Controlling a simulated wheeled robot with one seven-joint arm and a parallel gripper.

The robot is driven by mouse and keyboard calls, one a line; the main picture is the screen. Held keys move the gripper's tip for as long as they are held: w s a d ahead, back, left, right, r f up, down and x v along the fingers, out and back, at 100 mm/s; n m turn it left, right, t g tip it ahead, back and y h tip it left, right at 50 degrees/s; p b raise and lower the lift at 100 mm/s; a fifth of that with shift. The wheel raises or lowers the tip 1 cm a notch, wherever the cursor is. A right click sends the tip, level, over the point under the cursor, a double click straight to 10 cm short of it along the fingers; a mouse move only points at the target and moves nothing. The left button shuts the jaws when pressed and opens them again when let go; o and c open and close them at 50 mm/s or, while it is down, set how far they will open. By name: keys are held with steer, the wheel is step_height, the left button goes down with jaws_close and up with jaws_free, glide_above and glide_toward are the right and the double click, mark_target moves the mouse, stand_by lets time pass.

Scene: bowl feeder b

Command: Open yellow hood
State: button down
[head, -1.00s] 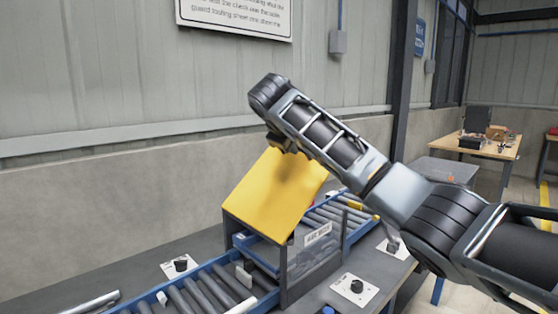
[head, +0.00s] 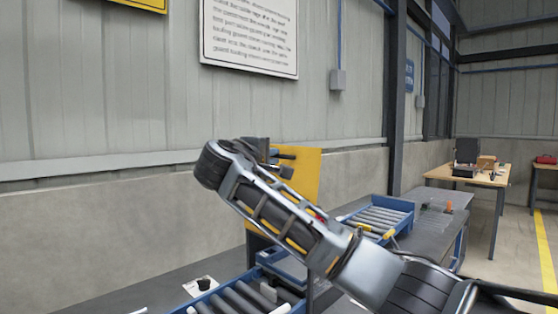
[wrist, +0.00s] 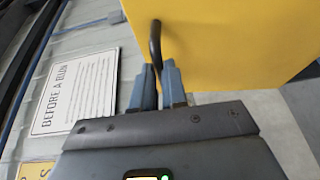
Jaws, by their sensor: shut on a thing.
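The yellow hood (head: 308,178) stands tilted up steeply on its dark frame above the roller conveyor in the head view, partly hidden by my arm. It also fills the upper right of the wrist view (wrist: 230,40). A dark curved handle (wrist: 155,42) sticks out from the hood near its left edge. My gripper (wrist: 157,80) is shut on this handle, with one blue-grey finger on each side. In the head view my gripper (head: 283,163) is at the hood's upper part, and the handle is hard to make out there.
The blue-framed roller conveyor (head: 245,297) runs under the hood frame and continues at the right (head: 380,216). A black knob on a white plate (head: 203,285) sits on the grey table at the left. A wall sign (head: 250,35) hangs behind. A wooden table stands far right.

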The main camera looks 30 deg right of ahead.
steer(key=shift+s+a+f, duration=0.15)
steer(key=shift+a+f, duration=0.15)
steer(key=shift+a, duration=0.15)
steer(key=shift+f, duration=0.15)
steer(key=c, duration=1.2)
jaws_free()
steer(key=shift+o, duration=0.2)
steer(key=b+v, duration=0.1)
steer(key=v, duration=0.6)
steer(key=shift+s+a, duration=0.2)
steer(key=shift+a, duration=0.05)
